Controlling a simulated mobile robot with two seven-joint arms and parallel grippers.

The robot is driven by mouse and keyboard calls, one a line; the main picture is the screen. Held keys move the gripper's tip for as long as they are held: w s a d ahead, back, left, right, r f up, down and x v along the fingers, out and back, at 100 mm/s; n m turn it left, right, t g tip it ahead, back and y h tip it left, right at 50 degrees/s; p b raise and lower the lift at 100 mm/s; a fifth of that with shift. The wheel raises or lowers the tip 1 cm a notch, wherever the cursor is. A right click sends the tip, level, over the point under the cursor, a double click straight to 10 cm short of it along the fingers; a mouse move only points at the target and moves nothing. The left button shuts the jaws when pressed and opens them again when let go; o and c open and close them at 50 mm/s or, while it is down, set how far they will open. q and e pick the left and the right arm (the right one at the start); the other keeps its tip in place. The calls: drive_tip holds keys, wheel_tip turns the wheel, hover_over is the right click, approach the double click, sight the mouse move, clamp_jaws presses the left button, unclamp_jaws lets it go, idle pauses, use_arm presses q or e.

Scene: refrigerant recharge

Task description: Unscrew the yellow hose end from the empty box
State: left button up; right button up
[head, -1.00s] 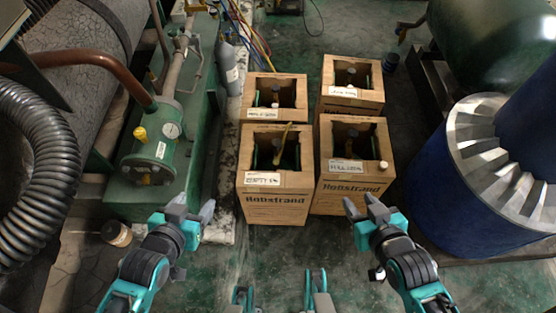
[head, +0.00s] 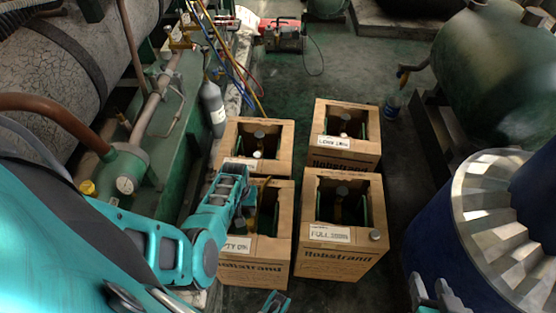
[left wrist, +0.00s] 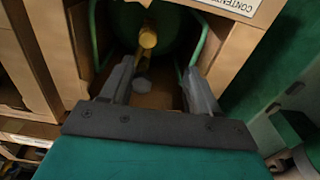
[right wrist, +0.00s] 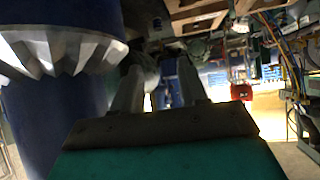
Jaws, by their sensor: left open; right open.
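The empty box (head: 255,272), a wooden crate with a label ending "TY 0%", stands front left of the crate group in the head view. My left gripper (head: 243,216) is over its opening, and my arm hides part of the box. In the left wrist view the yellow hose end (left wrist: 148,38) shows inside the box beyond the open fingers (left wrist: 160,88), against a green cylinder. It is not between the fingertips, and nothing is held. My right gripper (head: 438,292) is low at the right in the head view, open and empty, away from the crates.
A "FULL" crate (head: 340,262) stands close on the right, with two more crates behind. Green machinery with a gauge (head: 125,185) lies left. A blue drum with a finned metal rim (head: 495,215) is at the right, near my right gripper.

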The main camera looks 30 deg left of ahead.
sight(251, 222)
use_arm(q)
drive_tip(key=shift+w+d+f, duration=0.15)
drive_tip(key=shift+d, duration=0.25)
drive_tip(key=shift+w+d+f, duration=0.15)
drive_tip(key=shift+d, duration=0.2)
drive_tip(key=shift+w+d+f, duration=0.1)
drive_tip(key=shift+d+f, duration=0.1)
wheel_tip(251, 222, down, 9)
drive_tip(key=b, duration=1)
drive_tip(key=shift+a+r+p, duration=0.1)
drive_tip(key=shift+r+p, duration=0.2)
drive_tip(key=shift+r, duration=0.1)
drive_tip(key=shift+f, duration=0.1)
use_arm(e)
wheel_tip(251, 222, down, 8)
drive_tip(key=shift+w+a+r, duration=0.2)
drive_tip(key=shift+w+a, duration=0.1)
drive_tip(key=shift+a, duration=0.05)
use_arm(q)
drive_tip(key=c, duration=1.1)
use_arm(e)
drive_tip(key=shift+d+f, duration=0.1)
drive_tip(key=shift+f, duration=0.15)
